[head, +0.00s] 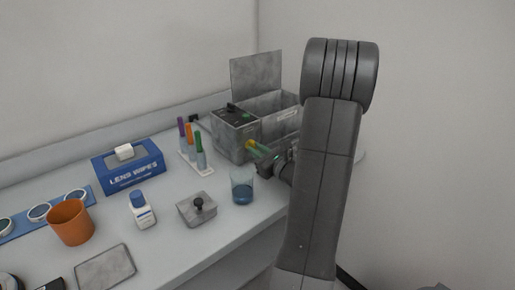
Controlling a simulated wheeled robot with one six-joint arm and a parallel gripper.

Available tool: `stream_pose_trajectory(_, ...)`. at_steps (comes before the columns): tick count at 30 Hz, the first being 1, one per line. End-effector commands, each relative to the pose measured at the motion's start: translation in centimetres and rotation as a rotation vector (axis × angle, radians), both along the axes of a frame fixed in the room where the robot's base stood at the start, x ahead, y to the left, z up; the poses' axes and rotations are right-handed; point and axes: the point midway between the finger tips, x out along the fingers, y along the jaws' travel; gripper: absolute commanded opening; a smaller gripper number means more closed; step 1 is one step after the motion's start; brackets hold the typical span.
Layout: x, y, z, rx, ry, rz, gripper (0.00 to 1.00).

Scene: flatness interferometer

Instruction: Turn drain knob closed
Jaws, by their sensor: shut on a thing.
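A grey metal box-shaped unit (228,143) with a dark control on its top stands at the back right of the bench. My arm hides the area right of the unit.
A glass beaker with blue liquid (242,187) stands just below my gripper. A grey block with a black knob (197,208), a white bottle (142,212) and a rack of coloured markers (197,163) stand to the left. A grey open bin (282,119) is behind.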

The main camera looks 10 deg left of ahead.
Motion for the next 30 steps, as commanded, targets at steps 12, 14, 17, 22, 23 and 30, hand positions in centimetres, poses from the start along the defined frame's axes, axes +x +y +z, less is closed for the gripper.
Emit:
stream_pose_trajectory(12, -0.07, -0.02, -0.1, 0.1, 0.134, 0.001, 0.0)
stream_pose_trajectory(14, -0.07, -0.02, -0.13, 0.104, 0.14, 0.0, 0.0)
stream_pose_trajectory(17, -0.07, -0.02, -0.15, 0.109, 0.147, 0.0, 0.0)
stream_pose_trajectory(22, -0.08, -0.03, -0.17, 0.111, 0.149, 0.0, 0.0)
stream_pose_trajectory(23, -0.08, -0.03, -0.18, 0.111, 0.148, 0.0, 0.0)
stream_pose_trajectory(30, -0.07, -0.02, -0.17, 0.111, 0.148, 0.0, 0.3)
